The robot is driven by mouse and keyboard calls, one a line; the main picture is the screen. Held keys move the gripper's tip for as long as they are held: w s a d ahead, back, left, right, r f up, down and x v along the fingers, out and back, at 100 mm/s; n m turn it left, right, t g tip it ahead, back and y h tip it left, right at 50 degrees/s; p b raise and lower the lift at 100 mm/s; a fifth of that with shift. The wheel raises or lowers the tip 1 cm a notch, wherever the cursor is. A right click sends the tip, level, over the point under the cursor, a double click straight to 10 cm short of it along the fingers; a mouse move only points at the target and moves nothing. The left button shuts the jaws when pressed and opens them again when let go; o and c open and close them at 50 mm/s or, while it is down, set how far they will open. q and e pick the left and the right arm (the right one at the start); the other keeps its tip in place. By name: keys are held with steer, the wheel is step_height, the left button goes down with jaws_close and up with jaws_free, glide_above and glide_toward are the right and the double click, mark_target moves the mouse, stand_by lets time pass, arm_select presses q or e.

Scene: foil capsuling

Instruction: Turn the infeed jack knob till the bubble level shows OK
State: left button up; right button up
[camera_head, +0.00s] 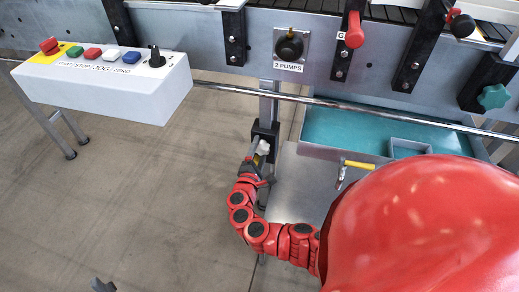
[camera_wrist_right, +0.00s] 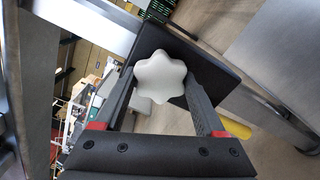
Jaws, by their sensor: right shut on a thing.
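The infeed jack knob is a white lobed knob (camera_wrist_right: 160,76) on a black block (camera_wrist_right: 205,70), seen large in the right wrist view. In the head view the knob (camera_head: 264,147) shows small, below the conveyor frame on the jack leg. My right gripper (camera_head: 262,158) is shut on the knob, with one finger on each side of it. In the right wrist view the gripper (camera_wrist_right: 161,85) faces the knob head-on. A small dark tip (camera_head: 103,286) at the bottom edge of the head view looks like my left gripper; its jaws are unclear. I cannot make out a bubble level.
A white control box (camera_head: 110,92) with coloured buttons stands at the left. A steel rail (camera_head: 350,107) runs across, above the right gripper. A teal tray (camera_head: 340,130) and a yellow-handled valve (camera_head: 357,164) lie right of it. The floor at left is mostly clear.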

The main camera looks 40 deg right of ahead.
steer(key=o, duration=1.3)
steer(key=p+v, duration=0.2)
steer(key=v, duration=1.5)
steer(key=shift+s+a, duration=0.1)
steer(key=shift+a, duration=0.15)
